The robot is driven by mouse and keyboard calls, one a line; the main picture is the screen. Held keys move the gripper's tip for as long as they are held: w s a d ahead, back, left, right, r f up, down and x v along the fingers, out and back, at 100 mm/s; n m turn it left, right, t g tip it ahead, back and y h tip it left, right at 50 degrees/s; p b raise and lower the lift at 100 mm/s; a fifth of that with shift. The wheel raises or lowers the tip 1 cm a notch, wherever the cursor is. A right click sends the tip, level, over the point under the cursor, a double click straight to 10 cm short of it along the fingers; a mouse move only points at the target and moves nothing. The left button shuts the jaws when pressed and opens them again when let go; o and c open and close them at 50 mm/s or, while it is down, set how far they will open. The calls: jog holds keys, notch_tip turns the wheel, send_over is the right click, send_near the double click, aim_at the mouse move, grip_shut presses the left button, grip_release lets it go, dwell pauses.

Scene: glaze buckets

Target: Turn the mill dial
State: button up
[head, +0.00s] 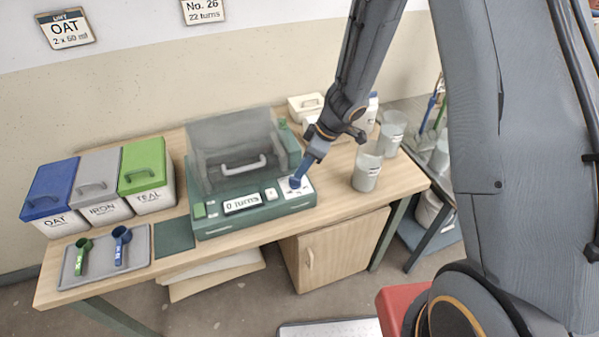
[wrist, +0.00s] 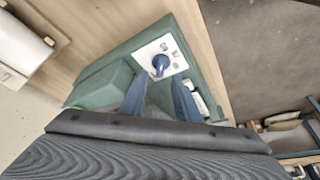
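The mill (head: 250,205) is a green machine with a grey see-through cover and a display reading "0 turns". Its dial (head: 295,183) is a small dark blue knob on a white plate at the machine's right front. In the wrist view the dial (wrist: 160,65) stands just beyond and between my fingertips. My gripper (head: 302,172) reaches down to the dial from the upper right. In the wrist view my gripper (wrist: 160,80) is open, with its blue fingers apart and nothing held. I cannot tell whether the fingertips touch the dial.
Bins labelled OAT (head: 55,200), IRON (head: 100,188) and TEAL (head: 147,180) stand left of the mill. A grey tray (head: 78,270) holds a green scoop (head: 82,255) and a blue scoop (head: 121,245). Clear cups (head: 367,172) stand to the right.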

jog(key=shift+v, duration=1.3)
jog(key=w+d+r+m+t+h+b, duration=0.1)
jog(key=d+r+m+t+h+b, duration=0.25)
jog(key=d+m+b, duration=0.55)
jog(key=s+d+f+m+g+b, duration=0.1)
jog(key=s+d+m+g+b, duration=0.1)
jog(key=s, duration=1.3)
jog(key=shift+s+d+m+g+h, duration=0.2)
jog(key=shift+d+m+g+h, duration=0.3)
jog(key=shift+m+g, duration=0.6)
jog(key=shift+d+f, duration=0.1)
jog(key=shift+f, duration=0.05)
